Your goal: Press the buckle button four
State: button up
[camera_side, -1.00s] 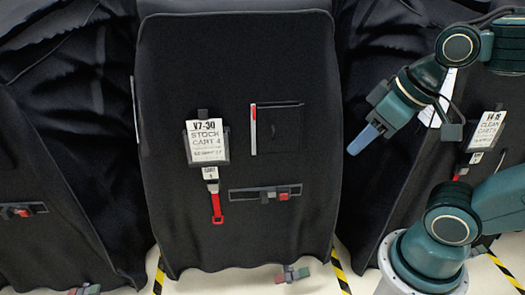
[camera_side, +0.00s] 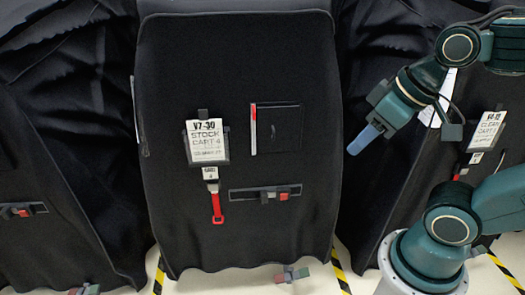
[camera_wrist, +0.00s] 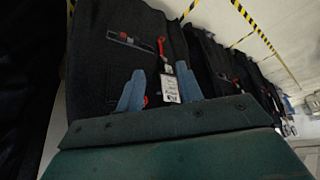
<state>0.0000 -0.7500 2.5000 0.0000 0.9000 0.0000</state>
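The black covered cart (camera_side: 240,80) marked STOCK CART 4 stands in the middle of the side view. Its strap buckle (camera_side: 262,194) is a grey bar low on the cover, with a red button (camera_side: 283,196) at its right part. A white label (camera_side: 206,142) and a red pull strap (camera_side: 217,207) hang to its left. My gripper (camera_side: 362,139) is in the air to the right of and above the buckle, apart from it, with blue fingers pointing down-left. In the wrist view the gripper (camera_wrist: 160,92) shows its two fingers apart with nothing between them.
Another covered cart (camera_side: 400,185) with a label (camera_side: 487,131) stands at the right, and one at the left has a similar buckle (camera_side: 22,210). The wrist view shows a buckle (camera_wrist: 130,40) and a label (camera_wrist: 170,88); which cart is unclear. Yellow-black tape (camera_side: 342,275) marks the floor.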

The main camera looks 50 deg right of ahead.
grip_shut()
dwell(1.7)
